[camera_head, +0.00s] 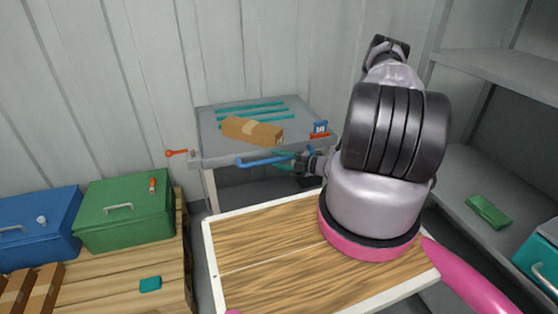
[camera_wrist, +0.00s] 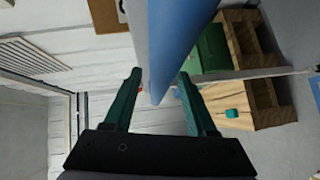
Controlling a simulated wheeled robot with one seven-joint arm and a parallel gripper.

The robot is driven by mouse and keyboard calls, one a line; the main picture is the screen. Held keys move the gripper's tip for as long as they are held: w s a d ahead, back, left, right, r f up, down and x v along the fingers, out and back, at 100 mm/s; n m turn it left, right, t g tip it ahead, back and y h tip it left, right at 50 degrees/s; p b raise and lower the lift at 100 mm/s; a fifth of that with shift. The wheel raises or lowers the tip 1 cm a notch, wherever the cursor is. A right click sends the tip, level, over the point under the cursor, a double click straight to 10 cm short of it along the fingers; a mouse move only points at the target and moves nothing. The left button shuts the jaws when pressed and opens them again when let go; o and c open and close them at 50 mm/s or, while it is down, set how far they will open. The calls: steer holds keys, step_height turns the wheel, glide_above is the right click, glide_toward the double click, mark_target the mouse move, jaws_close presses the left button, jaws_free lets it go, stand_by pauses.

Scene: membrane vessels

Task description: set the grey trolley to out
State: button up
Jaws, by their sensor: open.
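The grey trolley (camera_head: 205,144) stands against the wall in the head view, with teal strips and a brown taped box (camera_head: 252,131) on its top. A blue handle bar (camera_head: 258,161) sticks out at its front edge. My gripper (camera_head: 284,160) is at the right part of this bar, partly hidden by my arm. In the wrist view my gripper (camera_wrist: 159,76) is open, its teal fingers on either side of the blue bar (camera_wrist: 182,40). I cannot tell whether they touch it.
An orange lever (camera_head: 178,153) sits at the trolley's left corner and a blue-and-red item (camera_head: 320,129) at its right. Left are a green toolbox (camera_head: 125,212) and a blue toolbox (camera_head: 38,225) on wood. Grey shelves (camera_head: 500,72) stand right.

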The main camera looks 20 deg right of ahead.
jaws_close()
stand_by(1.4)
